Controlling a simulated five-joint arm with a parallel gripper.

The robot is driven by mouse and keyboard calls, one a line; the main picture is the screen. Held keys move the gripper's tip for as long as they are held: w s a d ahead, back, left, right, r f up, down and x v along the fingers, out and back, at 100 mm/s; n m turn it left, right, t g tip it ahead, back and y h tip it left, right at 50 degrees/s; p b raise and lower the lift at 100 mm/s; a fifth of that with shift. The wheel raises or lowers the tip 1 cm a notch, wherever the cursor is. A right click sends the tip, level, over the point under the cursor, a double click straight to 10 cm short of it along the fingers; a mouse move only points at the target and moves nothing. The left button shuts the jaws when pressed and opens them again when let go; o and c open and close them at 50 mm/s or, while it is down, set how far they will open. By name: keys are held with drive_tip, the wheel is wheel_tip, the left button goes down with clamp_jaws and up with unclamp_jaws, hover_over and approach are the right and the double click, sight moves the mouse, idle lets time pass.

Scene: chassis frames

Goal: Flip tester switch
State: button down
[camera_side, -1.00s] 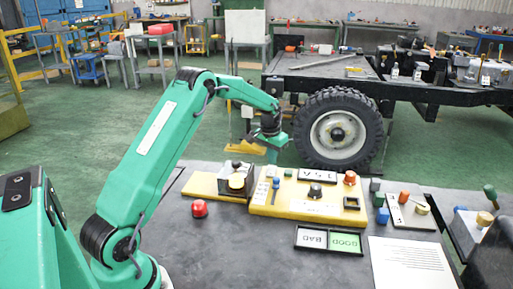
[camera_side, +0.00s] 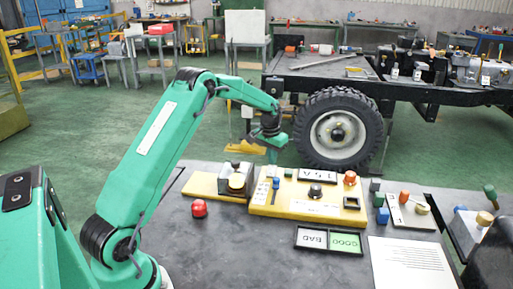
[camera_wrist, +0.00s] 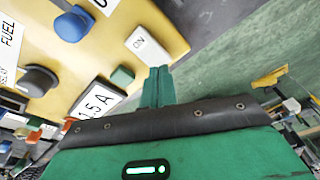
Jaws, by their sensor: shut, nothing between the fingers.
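The yellow tester panel (camera_side: 295,209) lies on the dark bench in the side view. Its blue-topped switch (camera_side: 275,184) stands up near the panel's left end; it also shows in the wrist view (camera_wrist: 70,25) at upper left, beside a white ON label (camera_wrist: 148,45). My gripper (camera_side: 273,157) is above the panel's far left edge. In the wrist view its green fingers (camera_wrist: 158,72) are together and empty, with the tips near the ON label and apart from the blue switch. Whether the fingertips touch the panel cannot be told.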

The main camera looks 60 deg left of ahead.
sight(272, 167)
drive_tip(key=shift+f, duration=0.9)
idle(0.8)
drive_tip(key=shift+r, duration=3.55)
